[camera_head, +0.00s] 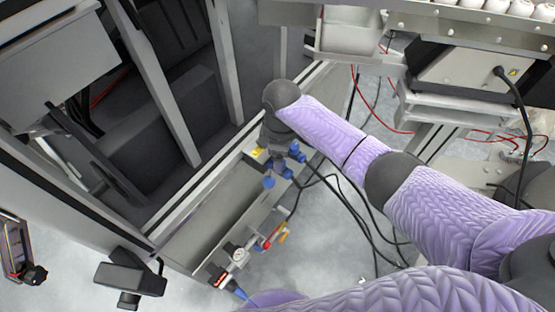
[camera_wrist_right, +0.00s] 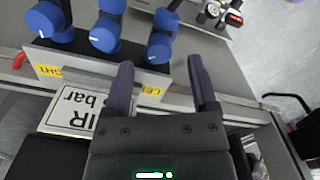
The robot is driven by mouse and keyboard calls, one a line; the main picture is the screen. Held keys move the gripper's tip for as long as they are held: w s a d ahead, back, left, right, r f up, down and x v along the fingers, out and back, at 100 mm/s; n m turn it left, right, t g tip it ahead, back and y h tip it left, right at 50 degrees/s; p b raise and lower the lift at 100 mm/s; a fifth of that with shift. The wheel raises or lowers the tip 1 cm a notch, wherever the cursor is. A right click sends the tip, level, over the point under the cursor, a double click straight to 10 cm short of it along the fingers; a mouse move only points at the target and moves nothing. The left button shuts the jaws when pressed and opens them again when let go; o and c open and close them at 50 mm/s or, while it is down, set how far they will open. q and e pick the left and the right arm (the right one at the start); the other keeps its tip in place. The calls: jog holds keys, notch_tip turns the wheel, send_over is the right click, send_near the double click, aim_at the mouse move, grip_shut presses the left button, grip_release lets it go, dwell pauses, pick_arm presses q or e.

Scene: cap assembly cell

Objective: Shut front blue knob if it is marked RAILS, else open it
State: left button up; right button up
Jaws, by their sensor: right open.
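Three blue knobs stand in a row in the right wrist view: one at the left (camera_wrist_right: 47,20), a middle one (camera_wrist_right: 105,32) and one at the right (camera_wrist_right: 159,46). Each has a small white mark. In the head view blue knobs (camera_head: 269,182) show below my right wrist. My right gripper (camera_wrist_right: 160,62) is open, its fingers either side of the right-hand knob's near end; I cannot tell whether they touch it. Yellow labels (camera_wrist_right: 48,70) with upside-down lettering sit below the knobs, partly cut off or hidden; I cannot read RAILS on them. My left gripper is not in view.
A white plate (camera_wrist_right: 75,110) with upside-down lettering lies beside my right gripper. A gauge and valve assembly (camera_head: 239,255) stands on the grey ledge (camera_head: 195,240). Black cables (camera_head: 350,205) hang beside my right arm. A dark-framed cabinet (camera_head: 172,95) is at the left.

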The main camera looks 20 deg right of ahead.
notch_tip(320, 180, down, 3)
jog(key=shift+r+b, duration=0.1)
jog(key=shift+b, duration=0.35)
jog(key=shift+c, duration=0.6)
grip_shut()
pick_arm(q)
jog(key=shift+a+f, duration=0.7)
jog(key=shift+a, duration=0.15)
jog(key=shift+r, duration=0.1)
